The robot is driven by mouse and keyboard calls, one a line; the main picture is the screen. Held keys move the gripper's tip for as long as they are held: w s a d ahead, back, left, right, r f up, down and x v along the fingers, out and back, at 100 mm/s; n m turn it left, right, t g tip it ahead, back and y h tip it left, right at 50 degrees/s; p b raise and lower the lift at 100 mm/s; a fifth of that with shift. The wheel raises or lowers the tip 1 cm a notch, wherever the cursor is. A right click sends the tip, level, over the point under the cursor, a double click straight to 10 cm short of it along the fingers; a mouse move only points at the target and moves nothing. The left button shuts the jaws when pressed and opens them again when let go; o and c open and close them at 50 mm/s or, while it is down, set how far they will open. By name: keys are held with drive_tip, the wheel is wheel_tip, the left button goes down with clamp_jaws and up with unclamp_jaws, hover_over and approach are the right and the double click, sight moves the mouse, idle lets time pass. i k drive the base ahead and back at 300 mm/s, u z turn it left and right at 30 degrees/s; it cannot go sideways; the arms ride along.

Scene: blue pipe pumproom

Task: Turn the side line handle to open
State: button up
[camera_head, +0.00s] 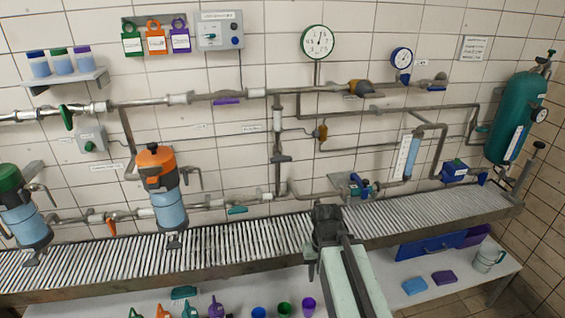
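Several coloured valve handles sit on the grey pipes along the tiled wall; labels are too small to read, so I cannot tell which is the side line handle. A green handle (67,117) and a purple handle (227,102) are on the upper pipe. An orange-brown handle (322,132) is on a branch at centre. An orange handle (111,226) and a teal handle (237,210) are on the lower pipe. My gripper (326,214) is over the slatted bench, right of the teal handle and apart from it. Its fingers are not clear.
Orange-topped (157,165) and green-topped filter housings stand left of my arm. A blue-handled device (356,188) is right of my gripper. The slatted bench (440,213) is mostly bare on the right. A green gas cylinder (515,115) stands far right.

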sight(280, 158)
drive_tip(key=u, duration=0.4)
drive_tip(key=k, duration=1.35)
drive_tip(key=u, duration=0.85)
drive_tip(key=i, duration=1.55)
drive_tip(key=z, duration=0.15)
drive_tip(key=k, duration=0.7)
drive_tip(key=z, duration=0.25)
drive_tip(key=i, duration=0.7)
drive_tip(key=u, duration=0.15)
